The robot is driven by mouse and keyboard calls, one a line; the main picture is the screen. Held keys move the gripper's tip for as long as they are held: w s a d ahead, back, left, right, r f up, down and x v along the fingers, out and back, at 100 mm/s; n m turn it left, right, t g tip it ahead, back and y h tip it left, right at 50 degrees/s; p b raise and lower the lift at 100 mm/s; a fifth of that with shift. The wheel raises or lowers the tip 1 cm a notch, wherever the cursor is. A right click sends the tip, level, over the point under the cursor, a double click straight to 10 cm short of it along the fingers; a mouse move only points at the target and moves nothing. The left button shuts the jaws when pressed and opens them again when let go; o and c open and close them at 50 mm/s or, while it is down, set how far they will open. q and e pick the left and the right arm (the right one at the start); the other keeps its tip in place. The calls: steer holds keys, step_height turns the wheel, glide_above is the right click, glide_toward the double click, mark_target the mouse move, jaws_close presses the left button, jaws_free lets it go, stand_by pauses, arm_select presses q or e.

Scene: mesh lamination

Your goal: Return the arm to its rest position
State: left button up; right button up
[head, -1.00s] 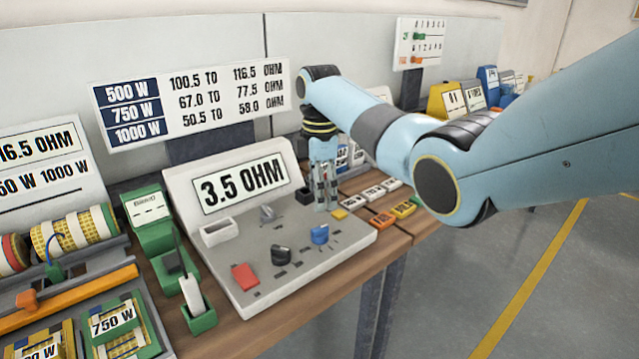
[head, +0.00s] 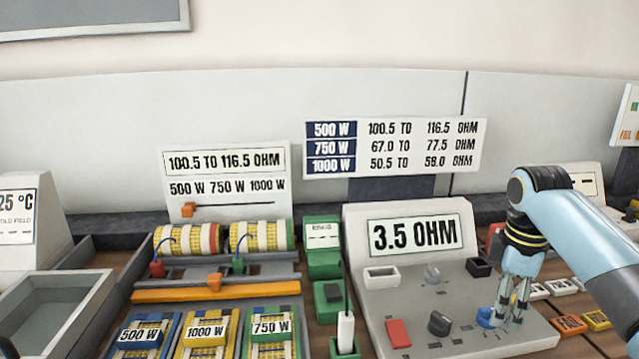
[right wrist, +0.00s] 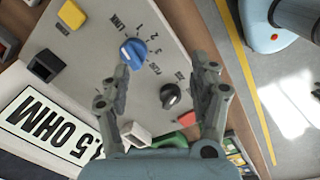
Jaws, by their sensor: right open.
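My right gripper (head: 508,318) is at the right part of the grey meter console (head: 400,300) in the head view, beside the blue knob (head: 485,317). Its fingers are spread with nothing between them in the right wrist view (right wrist: 160,85). The blue knob shows there (right wrist: 133,52) beyond the fingertips, near the left finger. I cannot tell the exact height of the fingertips over the console. The console display (head: 413,234) reads 3.5 OHM. My left gripper is not in view.
A black knob (head: 439,322) and red button (head: 398,333) are on the console. A green tester (head: 323,258) and a rack of yellow coils (head: 258,237) stand left of it. Orange and white labelled blocks (head: 569,325) lie on the right. A grey tray (head: 50,312) is far left.

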steer(key=s+a+f+m+t, duration=0.1)
steer(key=s+a+f+m, duration=0.15)
steer(key=s, duration=0.45)
steer(key=s+a+f+m, duration=0.1)
steer(key=s+f+m, duration=0.15)
steer(key=s, duration=0.55)
steer(key=s+a+r+m+t, duration=0.1)
steer(key=s+a+r+m, duration=0.2)
steer(key=s, duration=0.5)
steer(key=s+a+r+m+t, duration=0.1)
steer(key=s+r+m, duration=0.25)
steer(key=s, duration=0.35)
step_height(320, 180, down, 30)
steer(key=s+d+g+b, duration=0.1)
steer(key=d+b, duration=0.1)
steer(key=b, duration=0.5)
steer(key=s+d+f+b, duration=0.1)
steer(key=s+f+b, duration=0.2)
steer(key=s+f, duration=0.7)
steer(key=s+f+g+b, duration=0.1)
steer(key=s+f+b, duration=0.2)
steer(key=s+f, duration=0.7)
step_height(320, 180, down, 5)
steer(key=shift+d+f+g, duration=0.1)
steer(key=shift+d+g, duration=0.2)
steer(key=shift+d, duration=0.05)
steer(key=shift+b, duration=0.3)
